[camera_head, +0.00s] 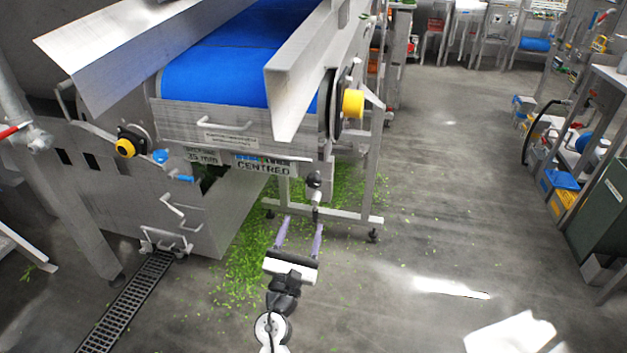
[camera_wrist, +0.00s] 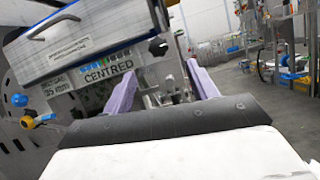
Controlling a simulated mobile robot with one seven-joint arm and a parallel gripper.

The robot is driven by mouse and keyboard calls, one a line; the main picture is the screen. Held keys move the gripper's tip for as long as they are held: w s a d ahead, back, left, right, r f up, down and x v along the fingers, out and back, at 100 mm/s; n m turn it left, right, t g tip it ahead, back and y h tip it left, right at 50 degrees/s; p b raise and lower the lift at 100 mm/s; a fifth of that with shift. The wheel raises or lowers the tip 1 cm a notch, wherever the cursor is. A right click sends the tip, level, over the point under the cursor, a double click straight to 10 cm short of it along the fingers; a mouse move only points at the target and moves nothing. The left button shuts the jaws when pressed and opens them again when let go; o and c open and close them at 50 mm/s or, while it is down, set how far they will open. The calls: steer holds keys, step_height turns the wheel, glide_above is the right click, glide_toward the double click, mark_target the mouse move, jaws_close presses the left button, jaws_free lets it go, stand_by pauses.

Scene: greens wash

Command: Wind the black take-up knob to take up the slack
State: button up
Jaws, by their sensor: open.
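A small round black knob (camera_head: 313,179) sits at the front right lower corner of the conveyor, just right of the sign reading CENTRED (camera_head: 262,165). A pale fitting (camera_head: 316,198) shows just below it. In the wrist view a black knob (camera_wrist: 158,47) shows beyond and above the fingers, at the right end of the conveyor's front plate. My gripper (camera_head: 302,221) has two purple fingers, spread apart with nothing between them. It is below and in front of the knob, apart from it. In the wrist view the fingers (camera_wrist: 160,72) frame the machine's lower frame.
The blue belt (camera_head: 215,65) runs between sloping steel side guards (camera_head: 300,75). A yellow hub (camera_head: 352,103) juts out at right and a black-and-yellow knob (camera_head: 126,147) at left. Steel frame feet (camera_head: 373,236) stand nearby.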

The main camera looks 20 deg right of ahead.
mark_target(313, 185)
steer(key=shift+n, duration=0.7)
steer(key=p+x, duration=0.2)
steer(key=x, duration=0.4)
steer(key=p+x, duration=0.2)
steer(key=x, duration=0.4)
steer(key=shift+w+a+f, duration=0.1)
steer(key=shift+w+f, duration=0.1)
steer(key=shift+f, duration=0.05)
steer(key=shift+w+d+r, duration=0.2)
steer(key=shift+w+d, duration=0.2)
steer(key=shift+w, duration=0.2)
steer(key=c, duration=1)
